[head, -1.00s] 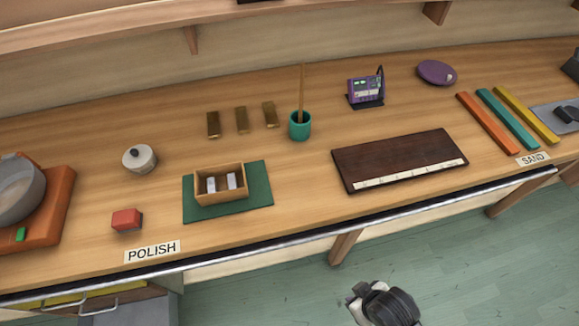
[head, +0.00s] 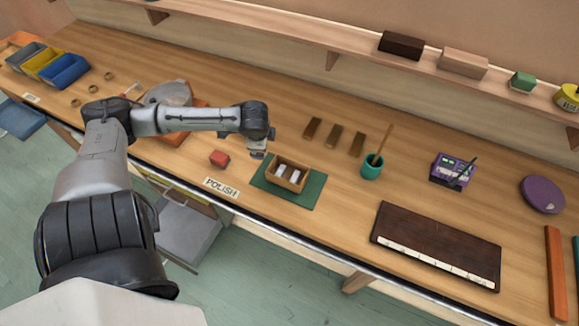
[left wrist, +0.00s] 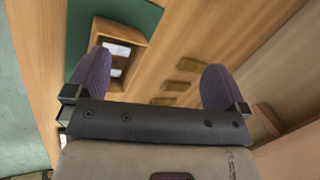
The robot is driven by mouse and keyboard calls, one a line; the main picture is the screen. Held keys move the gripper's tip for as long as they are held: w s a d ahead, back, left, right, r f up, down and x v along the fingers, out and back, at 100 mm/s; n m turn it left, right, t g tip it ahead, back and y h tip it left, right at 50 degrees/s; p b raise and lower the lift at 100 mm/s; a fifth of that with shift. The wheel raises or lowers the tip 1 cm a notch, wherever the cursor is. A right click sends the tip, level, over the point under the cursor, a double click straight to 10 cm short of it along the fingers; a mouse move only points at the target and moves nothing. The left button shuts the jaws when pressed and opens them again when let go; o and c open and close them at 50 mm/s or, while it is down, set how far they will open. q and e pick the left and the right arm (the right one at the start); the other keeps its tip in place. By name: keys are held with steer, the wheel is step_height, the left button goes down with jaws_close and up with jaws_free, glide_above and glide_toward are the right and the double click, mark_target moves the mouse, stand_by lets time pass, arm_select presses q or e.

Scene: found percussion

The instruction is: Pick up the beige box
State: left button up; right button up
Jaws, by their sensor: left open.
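A plain beige box (head: 463,63) sits on the wall shelf at the upper right in the head view, between a dark brown box and a green block. A tan open-topped box (head: 288,173) with light pieces inside stands on the green mat on the bench. It also shows in the left wrist view (left wrist: 120,50). My left gripper (head: 258,152) is above the bench, just up and left of the open-topped box, far from the shelf box. In the left wrist view its two fingers (left wrist: 155,85) are apart with nothing gripped. My right gripper is not in view.
The dark brown box (head: 401,45) and green block (head: 522,81) flank the beige box on the shelf (head: 330,58). Below are brass bars (head: 333,135), a teal cup (head: 372,167) with a tall stick, a purple device (head: 452,171) and a dark board (head: 435,245).

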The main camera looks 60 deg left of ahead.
arm_select(q)
steer(key=a+h, duration=0.1)
steer(key=m+h+b, duration=0.2)
steer(key=m+h, duration=0.2)
steer(key=h, duration=0.3)
glide_above(288, 177)
steer(key=s+a, duration=0.1)
steer(key=a, duration=0.1)
steer(key=shift+t, duration=0.4)
step_height(288, 177, down, 6)
steer(key=shift+f, duration=0.2)
steer(key=shift+y, duration=0.3)
steer(key=shift+s+b+x, duration=0.2)
steer(key=shift+b+x, duration=0.15)
steer(key=shift+x, duration=2.85)
steer(key=c, duration=0.7)
